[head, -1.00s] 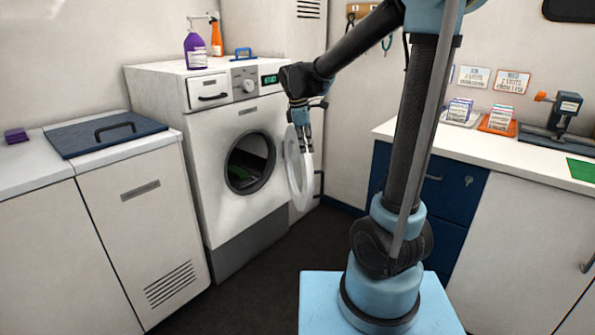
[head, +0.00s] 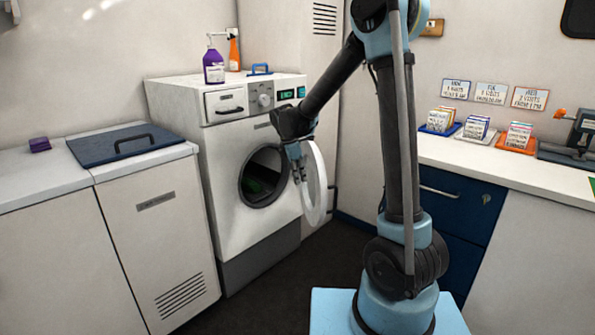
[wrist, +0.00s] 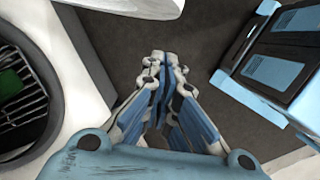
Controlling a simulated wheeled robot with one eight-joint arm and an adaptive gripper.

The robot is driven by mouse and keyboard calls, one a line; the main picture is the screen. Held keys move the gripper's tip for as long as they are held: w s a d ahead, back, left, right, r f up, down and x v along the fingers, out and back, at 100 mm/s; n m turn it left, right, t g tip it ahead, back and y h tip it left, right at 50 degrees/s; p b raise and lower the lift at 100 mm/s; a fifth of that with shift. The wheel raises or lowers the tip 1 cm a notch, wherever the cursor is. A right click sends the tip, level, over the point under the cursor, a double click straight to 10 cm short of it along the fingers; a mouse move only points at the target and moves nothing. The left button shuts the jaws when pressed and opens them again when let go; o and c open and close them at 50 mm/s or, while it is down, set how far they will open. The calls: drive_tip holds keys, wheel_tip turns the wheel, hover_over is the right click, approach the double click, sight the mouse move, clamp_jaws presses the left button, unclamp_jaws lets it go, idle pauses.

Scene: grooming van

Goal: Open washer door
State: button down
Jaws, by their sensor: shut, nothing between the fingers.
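The white washer (head: 225,235) stands against the back wall. Its round door (head: 315,184) is swung open to the right, standing out from the front. The dark drum opening (head: 262,178) is uncovered, with something green inside; the opening also shows at the left of the wrist view (wrist: 22,85). My gripper (head: 299,178) is at the inner left side of the door, between the door and the opening. In the wrist view my gripper (wrist: 166,60) has its fingers together and empty. A white curved edge, likely the door (wrist: 130,6), is at the top there. I cannot tell whether they touch.
A purple bottle (head: 213,66) and an orange spray bottle (head: 234,52) stand on the washer. White cabinets with a dark blue lid (head: 122,143) are left. A counter with card holders (head: 478,128) is right. Dark floor (head: 300,265) is free before the washer.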

sight(316, 182)
drive_tip(key=w+d+f, duration=0.1)
drive_tip(key=d+f, duration=0.2)
drive_tip(key=d, duration=0.1)
drive_tip(key=shift+w+d+f, duration=0.2)
drive_tip(key=shift+d+f, duration=0.1)
drive_tip(key=shift+d, duration=0.05)
idle(0.3)
